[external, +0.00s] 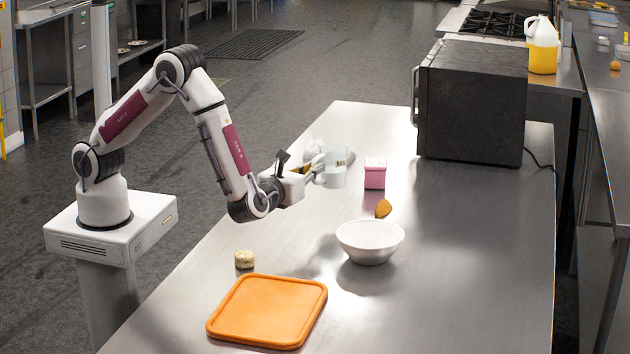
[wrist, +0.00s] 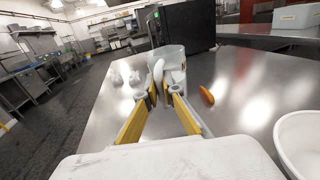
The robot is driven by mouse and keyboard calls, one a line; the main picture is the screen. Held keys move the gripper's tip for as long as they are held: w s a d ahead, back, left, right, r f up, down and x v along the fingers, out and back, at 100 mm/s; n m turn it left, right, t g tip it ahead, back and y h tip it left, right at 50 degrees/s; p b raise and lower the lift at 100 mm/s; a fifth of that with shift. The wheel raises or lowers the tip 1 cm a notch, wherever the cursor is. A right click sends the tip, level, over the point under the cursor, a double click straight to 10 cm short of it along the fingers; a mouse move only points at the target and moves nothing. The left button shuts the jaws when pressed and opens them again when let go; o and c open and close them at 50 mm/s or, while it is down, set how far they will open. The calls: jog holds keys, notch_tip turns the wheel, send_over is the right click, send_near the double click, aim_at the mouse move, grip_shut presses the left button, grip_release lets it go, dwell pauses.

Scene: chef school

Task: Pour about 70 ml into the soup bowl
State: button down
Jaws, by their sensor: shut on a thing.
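A pale, see-through looking cup (external: 336,166) with dark lettering is held above the steel table, roughly upright. My gripper (external: 312,172) is shut on its handle; in the wrist view the yellow-padded fingers (wrist: 163,92) close around the handle of the cup (wrist: 170,54). I cannot tell how much liquid is inside. The white soup bowl (external: 370,243) stands on the table, in front and to the right of the cup in the external view. It looks empty. Part of the bowl (wrist: 300,142) shows at the right edge of the wrist view.
A pink box (external: 375,174) and an orange-brown item (external: 383,208) stand behind the bowl. An orange board (external: 268,311) and a small round item (external: 244,259) lie in front. A dark oven (external: 472,105) stands at the back. The table right of the bowl is clear.

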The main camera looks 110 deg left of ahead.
jog(key=shift+w+d+f+m+t+h, duration=0.7)
jog(key=shift+d+f+m+t, duration=0.15)
jog(key=shift+d+t, duration=0.4)
jog(key=shift+w+d+f+m+t+h, duration=0.7)
jog(key=shift+d+m+t, duration=0.25)
jog(key=shift+d+t, duration=0.25)
jog(key=shift+w+d+f+m+t+h, duration=0.65)
jog(key=shift+d+f+m+t, duration=0.25)
jog(key=shift+d+t, duration=0.3)
jog(key=shift+d, duration=0.15)
jog(key=w+d+r+m+t, duration=0.2)
jog(key=w+d+r+m, duration=0.1)
jog(key=m, duration=0.8)
jog(key=shift+d+r+m, duration=0.3)
jog(key=shift+d+r, duration=0.4)
jog(key=shift+d, duration=0.1)
jog(key=shift+w+d+r+m+t, duration=0.15)
jog(key=shift+r+m+t, duration=0.25)
jog(key=shift+m, duration=0.6)
jog(key=shift+w+d+f+m+t, duration=0.15)
jog(key=shift+f+m+t, duration=0.1)
jog(key=shift+m, duration=0.15)
